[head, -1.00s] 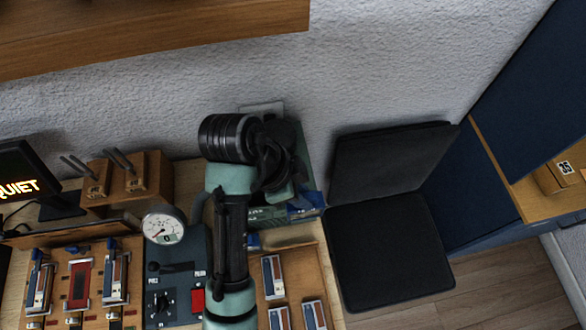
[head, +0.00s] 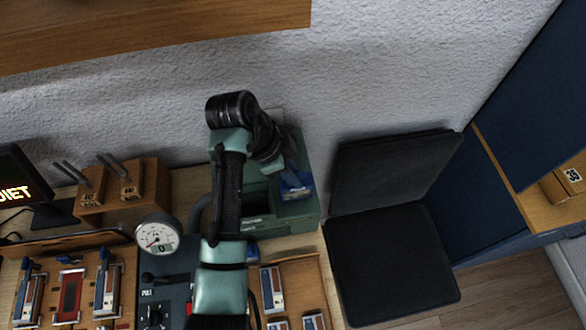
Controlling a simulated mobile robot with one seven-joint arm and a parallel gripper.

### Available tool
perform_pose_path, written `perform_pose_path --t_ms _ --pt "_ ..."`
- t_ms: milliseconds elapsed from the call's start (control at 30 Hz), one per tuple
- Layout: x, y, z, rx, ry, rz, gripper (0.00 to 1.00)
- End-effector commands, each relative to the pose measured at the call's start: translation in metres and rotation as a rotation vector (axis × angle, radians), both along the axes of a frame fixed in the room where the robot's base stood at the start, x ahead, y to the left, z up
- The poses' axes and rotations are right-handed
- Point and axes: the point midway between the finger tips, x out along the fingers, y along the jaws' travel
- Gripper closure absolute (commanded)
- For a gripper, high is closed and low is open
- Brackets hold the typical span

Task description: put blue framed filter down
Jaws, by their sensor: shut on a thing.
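The blue framed filter (head: 296,187) shows as a small blue piece at the right side of the green box (head: 275,233). My gripper (head: 285,170) is at the end of my bent arm, above the right part of this box, and is shut on the filter. The wrist and the arm hide most of the fingers. I cannot tell whether the filter touches the box or is held just above it.
A wooden tray (head: 326,290) with several small red, white and blue parts lies in front of the box. A dial gauge (head: 158,236) and a wooden block with metal rods (head: 140,190) stand to the left. A dark chair (head: 390,255) is at the right.

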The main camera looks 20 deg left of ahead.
Motion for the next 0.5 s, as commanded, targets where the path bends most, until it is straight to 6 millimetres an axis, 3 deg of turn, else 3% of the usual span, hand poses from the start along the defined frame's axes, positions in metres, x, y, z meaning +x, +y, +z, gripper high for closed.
perform_pose_path --t_ms 500 --pt "0.003 0.002 -0.012 0.002 -0.001 -0.001 1.0"
